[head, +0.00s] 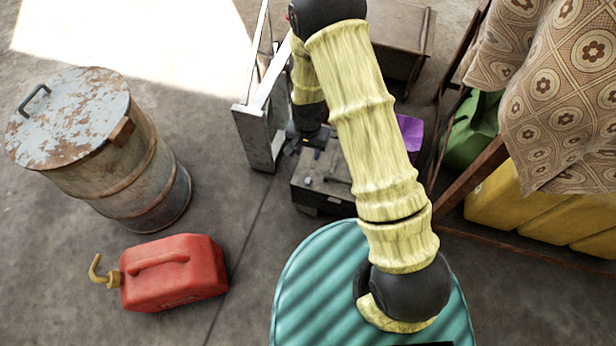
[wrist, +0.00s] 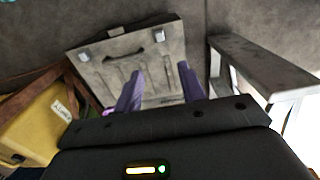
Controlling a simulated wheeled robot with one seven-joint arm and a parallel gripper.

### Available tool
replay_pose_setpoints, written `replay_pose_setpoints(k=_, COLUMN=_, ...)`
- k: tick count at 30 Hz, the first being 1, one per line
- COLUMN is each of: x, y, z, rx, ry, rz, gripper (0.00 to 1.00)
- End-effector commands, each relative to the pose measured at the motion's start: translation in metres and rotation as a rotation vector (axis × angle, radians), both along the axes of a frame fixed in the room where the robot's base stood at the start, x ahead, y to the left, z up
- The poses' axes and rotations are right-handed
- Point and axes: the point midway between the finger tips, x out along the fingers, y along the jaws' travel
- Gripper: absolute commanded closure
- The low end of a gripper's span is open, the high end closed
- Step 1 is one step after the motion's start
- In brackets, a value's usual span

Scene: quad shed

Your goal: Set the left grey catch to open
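A grey metal case (wrist: 120,65) with a dark handle (wrist: 122,53) fills the upper middle of the wrist view. It has two small grey catches, one at picture left (wrist: 84,55) and one at picture right (wrist: 156,36). The position of each catch is too small to tell. In the head view a grey case (head: 310,197), seemingly the same one, is partly hidden by my arm, with one small catch-like part (head: 307,181) showing. My gripper (wrist: 160,84) has its two purple fingers apart with nothing between them, over the case. The fingers are not clear in the head view.
A metal stepladder (head: 261,140) stands close left of the case; it also shows in the wrist view (wrist: 262,70). A rusty drum (head: 150,150) and a red fuel can (head: 175,272) stand left. Yellow containers (head: 510,205) sit under a patterned cloth (head: 560,90) at right.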

Motion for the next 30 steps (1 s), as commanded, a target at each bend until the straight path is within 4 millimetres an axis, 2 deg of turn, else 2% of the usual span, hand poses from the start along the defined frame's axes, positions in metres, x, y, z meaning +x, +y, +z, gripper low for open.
replay_pose_setpoints(k=5, x=0.0, y=0.0, z=-0.007, rx=-0.001, ry=0.001, rz=0.001, gripper=0.6)
replay_pose_setpoints(k=8, x=0.0, y=-0.001, z=-0.018, rx=0.0, ry=0.002, rz=0.0, gripper=0.6)
replay_pose_setpoints(k=30, x=0.0, y=-0.001, z=-0.147, rx=0.0, ry=0.002, rz=0.0, gripper=0.6)
